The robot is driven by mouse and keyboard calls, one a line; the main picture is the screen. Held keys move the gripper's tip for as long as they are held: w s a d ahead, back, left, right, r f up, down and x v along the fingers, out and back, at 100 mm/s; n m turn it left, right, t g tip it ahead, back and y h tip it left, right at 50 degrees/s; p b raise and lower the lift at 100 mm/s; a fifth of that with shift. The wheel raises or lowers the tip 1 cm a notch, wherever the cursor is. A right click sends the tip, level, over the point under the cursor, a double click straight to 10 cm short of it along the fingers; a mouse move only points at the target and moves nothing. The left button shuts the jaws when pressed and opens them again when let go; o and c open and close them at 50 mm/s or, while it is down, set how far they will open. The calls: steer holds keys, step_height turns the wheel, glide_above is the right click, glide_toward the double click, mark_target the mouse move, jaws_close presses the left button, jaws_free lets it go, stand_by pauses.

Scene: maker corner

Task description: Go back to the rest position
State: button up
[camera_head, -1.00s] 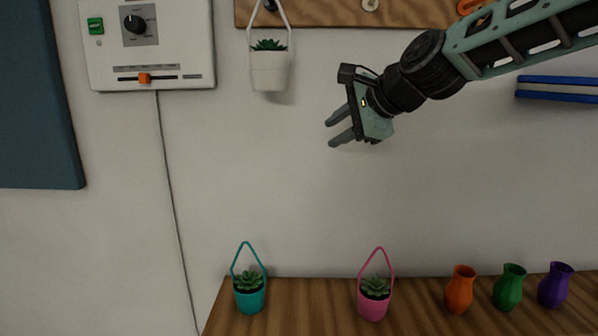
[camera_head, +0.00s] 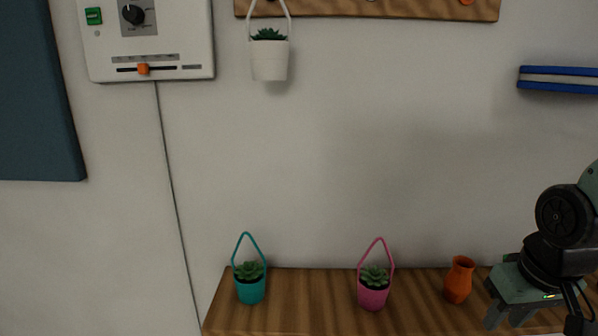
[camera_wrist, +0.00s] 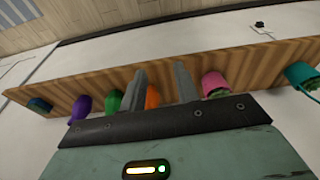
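My gripper (camera_head: 506,316) is at the lower right of the head view, pointing down in front of the wooden shelf (camera_head: 310,290). In the wrist view my gripper (camera_wrist: 162,72) has its two fingers apart with nothing held between them. The orange vase (camera_head: 459,280) stands just left of my gripper in the head view. In the wrist view the orange vase (camera_wrist: 152,97) shows beyond the finger gap, apart from the fingers. The green vase (camera_wrist: 113,99) and purple vase (camera_wrist: 82,106) show in the wrist view; my arm hides them in the head view.
A teal pot (camera_head: 251,289) and a pink pot (camera_head: 373,297) with plants stand on the shelf. A white pot (camera_head: 269,61) hangs from a wooden rail (camera_head: 400,9). A control panel (camera_head: 175,35) and a blue wall rack (camera_head: 558,86) are on the wall. The middle wall is clear.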

steer(key=s+a+f+n+g+b, duration=0.1)
steer(key=s+a+n+b, duration=0.1)
steer(key=s+a, duration=0.4)
steer(key=s+a+f+n+g+b, duration=0.1)
steer(key=s+a+n, duration=0.4)
steer(key=a, duration=0.7)
steer(key=shift+s+f+n+g+y+b, duration=0.3)
steer(key=shift+s+f+b, duration=0.25)
steer(key=shift+s+b, duration=0.4)
